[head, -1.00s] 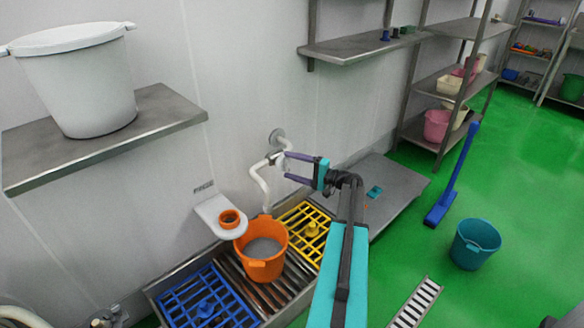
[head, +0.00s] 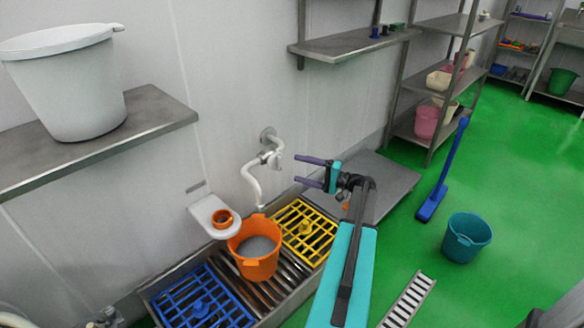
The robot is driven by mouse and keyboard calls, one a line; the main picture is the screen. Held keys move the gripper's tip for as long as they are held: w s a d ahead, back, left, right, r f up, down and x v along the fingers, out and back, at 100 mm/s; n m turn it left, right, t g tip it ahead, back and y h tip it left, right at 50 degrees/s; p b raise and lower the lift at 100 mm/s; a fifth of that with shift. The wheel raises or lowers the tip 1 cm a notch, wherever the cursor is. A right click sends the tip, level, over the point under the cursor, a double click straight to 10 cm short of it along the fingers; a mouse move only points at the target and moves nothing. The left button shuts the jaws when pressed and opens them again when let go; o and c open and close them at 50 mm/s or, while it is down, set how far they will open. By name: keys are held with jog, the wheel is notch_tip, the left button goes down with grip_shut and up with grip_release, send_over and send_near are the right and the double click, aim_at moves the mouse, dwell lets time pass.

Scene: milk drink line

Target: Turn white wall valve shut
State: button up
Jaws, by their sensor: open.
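The white wall valve (head: 274,158) sits on a white curved pipe (head: 252,178) that comes out of a round grey wall flange. The pipe's spout end hangs over an orange bucket (head: 257,267) holding a grey fill. My gripper (head: 297,170) is open, with two purple fingers pointing left toward the valve. The fingertips are apart from the valve, a little to its right, and nothing is between them. The exact set of the valve handle is too small to tell.
A metal drain stand holds a blue grate (head: 201,302) and a yellow grate (head: 305,231). A white wall bracket (head: 214,216) with an orange ring is left of the pipe. A large white tub (head: 68,85) stands on the left shelf. A teal bucket (head: 466,238) is on the green floor, right.

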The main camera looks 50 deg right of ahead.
jog(key=v, duration=0.6)
dwell(0.7)
